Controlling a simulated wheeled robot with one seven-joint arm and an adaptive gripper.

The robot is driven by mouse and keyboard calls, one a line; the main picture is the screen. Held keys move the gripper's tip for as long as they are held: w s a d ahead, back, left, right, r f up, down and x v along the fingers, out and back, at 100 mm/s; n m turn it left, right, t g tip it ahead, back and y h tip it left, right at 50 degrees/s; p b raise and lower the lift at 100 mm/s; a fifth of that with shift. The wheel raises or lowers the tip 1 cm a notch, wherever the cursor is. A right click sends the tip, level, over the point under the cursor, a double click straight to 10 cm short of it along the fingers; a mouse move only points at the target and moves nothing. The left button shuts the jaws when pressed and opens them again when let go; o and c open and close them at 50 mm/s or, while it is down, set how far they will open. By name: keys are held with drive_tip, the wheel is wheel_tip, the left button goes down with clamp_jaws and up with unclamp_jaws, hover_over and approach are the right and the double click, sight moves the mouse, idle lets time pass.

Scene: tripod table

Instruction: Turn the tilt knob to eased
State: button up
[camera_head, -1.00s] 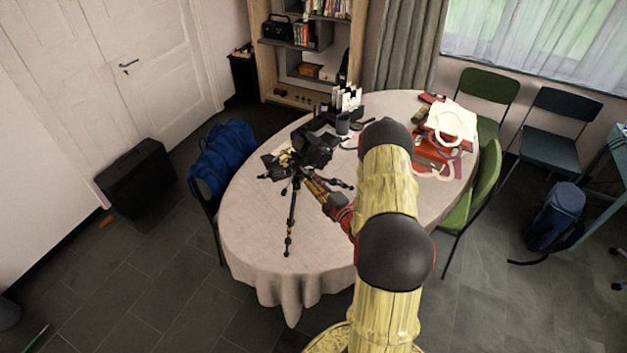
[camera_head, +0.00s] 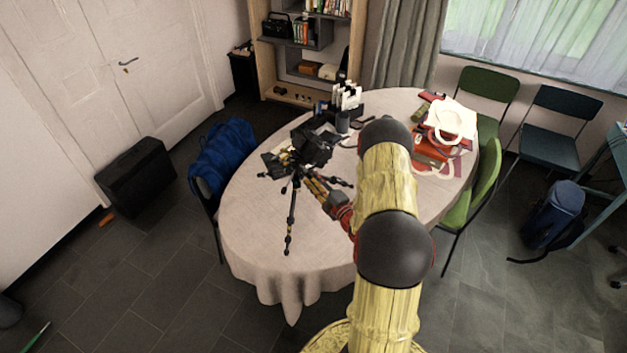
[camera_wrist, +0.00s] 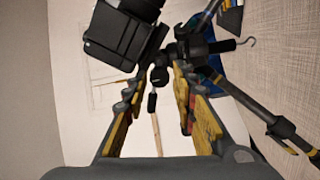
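A black camera (camera_head: 312,147) sits on a small black tripod (camera_head: 291,215) on the round table (camera_head: 262,235). In the wrist view the camera body (camera_wrist: 122,32) fills the upper left and a tripod leg (camera_wrist: 250,105) runs down the right. A small dark round knob (camera_wrist: 158,76), seemingly the tilt knob, shows between my fingertips, with a dark handle hanging below it. My gripper (camera_wrist: 160,80) is open, its yellow fingers on either side with a gap; I cannot tell whether they touch the knob. In the head view my gripper (camera_head: 314,184) is beside the tripod head, partly hidden. No knob marking is legible.
A dark holder with white cards (camera_head: 346,98) stands behind the camera. A red box and white bag (camera_head: 447,130) lie at the table's right.

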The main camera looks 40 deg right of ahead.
drive_tip(key=s+a, duration=0.1)
drive_tip(key=s, duration=1.1)
drive_tip(key=shift+a, duration=0.4)
drive_tip(key=shift+w, duration=0.1)
